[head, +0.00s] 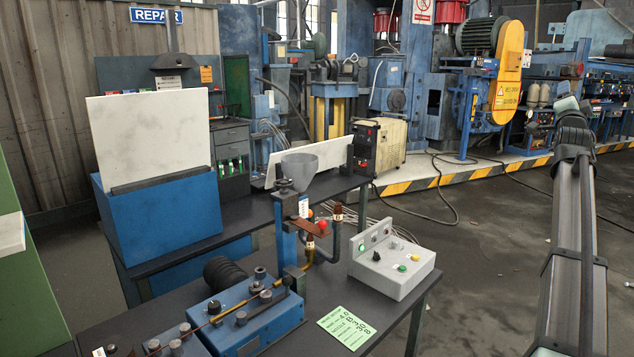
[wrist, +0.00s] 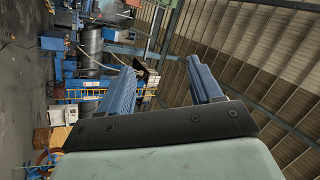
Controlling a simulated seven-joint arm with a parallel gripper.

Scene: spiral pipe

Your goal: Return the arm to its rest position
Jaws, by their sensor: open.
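My gripper (wrist: 162,78) shows in the wrist view with its two ribbed blue fingers apart and nothing between them. It is up in the air, and the view past it is turned on its side, with the hall roof at right and machines at left. In the head view my arm (head: 568,230) stands upright at the right edge, clear of the workbench. I cannot make out my gripper's fingers in the head view.
A dark workbench (head: 335,282) holds a blue machine (head: 245,318), a grey control box (head: 394,268), a green card (head: 347,327) and a grey funnel (head: 299,170). A blue bin (head: 160,222) with a white panel stands behind at left. Open floor lies between bench and arm.

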